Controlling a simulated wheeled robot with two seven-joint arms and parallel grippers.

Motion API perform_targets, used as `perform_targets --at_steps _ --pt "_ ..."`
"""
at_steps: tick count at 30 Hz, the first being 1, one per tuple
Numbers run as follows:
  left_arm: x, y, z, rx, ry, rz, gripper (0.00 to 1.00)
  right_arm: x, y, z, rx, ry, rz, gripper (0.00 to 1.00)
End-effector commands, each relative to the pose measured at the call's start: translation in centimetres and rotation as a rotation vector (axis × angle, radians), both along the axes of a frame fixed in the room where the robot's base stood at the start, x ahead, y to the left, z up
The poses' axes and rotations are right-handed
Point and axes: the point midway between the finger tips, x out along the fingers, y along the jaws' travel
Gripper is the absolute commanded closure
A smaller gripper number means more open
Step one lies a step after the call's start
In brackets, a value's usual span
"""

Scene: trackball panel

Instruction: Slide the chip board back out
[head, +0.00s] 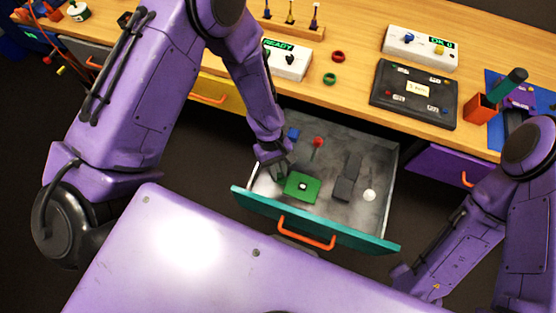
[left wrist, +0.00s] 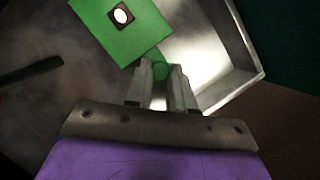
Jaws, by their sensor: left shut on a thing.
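The chip board is a green square (head: 301,187) with a dark chip and a white dot at its middle. It lies in the open drawer (head: 378,212), near the teal front. My left gripper (head: 281,174) reaches into the drawer at the board's left side. In the left wrist view the board (left wrist: 112,38) has a small green tab at its near corner, and the fingers of my left gripper (left wrist: 161,84) are shut on that tab. My right gripper (head: 402,280) is low at the lower right, outside the drawer; its fingers do not show clearly.
The wooden tabletop (head: 350,40) above carries a black panel (head: 414,94) and a READY box (head: 285,61).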

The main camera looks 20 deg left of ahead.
Motion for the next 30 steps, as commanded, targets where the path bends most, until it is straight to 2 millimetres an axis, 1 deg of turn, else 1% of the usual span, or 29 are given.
perform_targets --at_steps 5,6,8,9,16,19,22,27,30 --pt "0.1 0.4 0.0 0.005 -0.003 0.007 1.00 0.0 0.0 0.0 0.000 0.001 0.000 1.00" --pt "0.1 0.5 0.0 0.006 -0.004 0.008 0.74 0.0 0.0 0.0 0.000 0.001 0.000 1.00" --pt "0.1 0.5 0.0 0.005 -0.004 0.009 0.55 0.0 0.0 0.0 0.000 0.001 0.000 1.00" --pt "0.1 0.4 0.0 0.005 -0.004 0.009 0.52 0.0 0.0 0.0 0.001 0.001 0.000 1.00" --pt "0.1 0.3 0.0 0.004 -0.003 0.007 0.52 0.0 0.0 0.0 0.000 0.000 0.000 1.00" --pt "0.3 0.5 0.6 0.003 -0.005 0.007 0.52 0.0 0.0 0.0 0.000 0.000 0.000 1.00" --pt "0.8 1.0 2.4 0.003 -0.008 0.009 0.52 0.0 0.0 0.1 0.000 0.000 0.000 1.00" --pt "1.9 2.2 6.3 0.002 -0.009 0.009 0.52 0.0 0.0 0.3 0.000 0.000 0.000 1.00" --pt "2.4 2.8 8.1 0.002 -0.006 0.008 0.52 0.0 0.0 0.4 0.000 0.000 0.000 1.00"
